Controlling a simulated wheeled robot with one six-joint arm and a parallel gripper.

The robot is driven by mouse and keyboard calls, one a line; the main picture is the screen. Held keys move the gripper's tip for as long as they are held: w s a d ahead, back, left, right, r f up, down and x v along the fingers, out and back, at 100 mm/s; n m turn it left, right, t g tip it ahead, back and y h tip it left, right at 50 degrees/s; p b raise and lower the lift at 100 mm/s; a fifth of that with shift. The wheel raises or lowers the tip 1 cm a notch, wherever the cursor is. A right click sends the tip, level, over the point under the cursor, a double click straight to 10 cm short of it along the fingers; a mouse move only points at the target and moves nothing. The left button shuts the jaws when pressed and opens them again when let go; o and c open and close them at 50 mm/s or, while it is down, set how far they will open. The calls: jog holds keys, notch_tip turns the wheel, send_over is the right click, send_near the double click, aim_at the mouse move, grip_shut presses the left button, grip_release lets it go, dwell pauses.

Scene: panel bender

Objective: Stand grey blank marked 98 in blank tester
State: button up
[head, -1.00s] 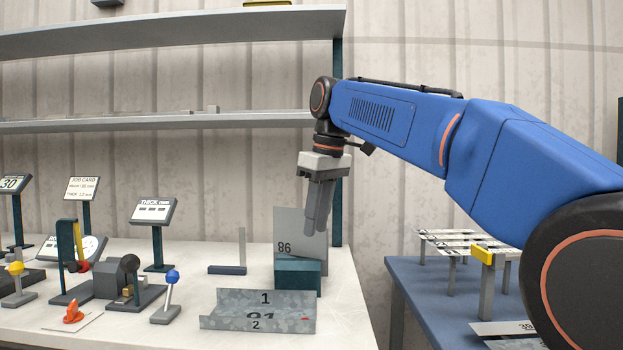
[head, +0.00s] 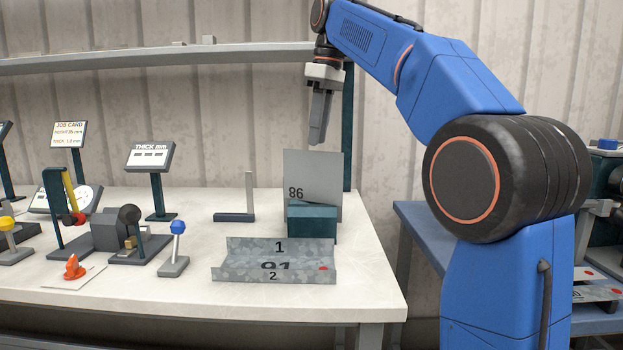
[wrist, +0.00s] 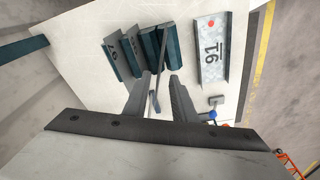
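The grey blank (head: 313,172) stands upright at the dark teal tester block (head: 312,222) at the bench's back right. Its lower-left mark reads like 86, or 98 upside down.
A galvanised tray marked 91 (head: 225,272) lies in front of the tester. An L-shaped stand (head: 235,216) is left of it. Gauges, a blue-knobbed post (head: 178,228) and display stands (head: 150,157) fill the left bench. A shelf (head: 160,59) runs behind; a blue table is at right.

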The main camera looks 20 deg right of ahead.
aim_at(308, 201)
jog(key=f, duration=0.4)
jog(key=w+a+f, duration=0.1)
jog(key=f, duration=0.9)
jog(key=shift+w+a, duration=0.2)
jog(key=shift+a, duration=0.1)
grip_shut()
jog(key=shift+r, duration=0.15)
dwell(1.1)
jog(key=shift+r, duration=5.3)
jog(key=shift+r, duration=0.1)
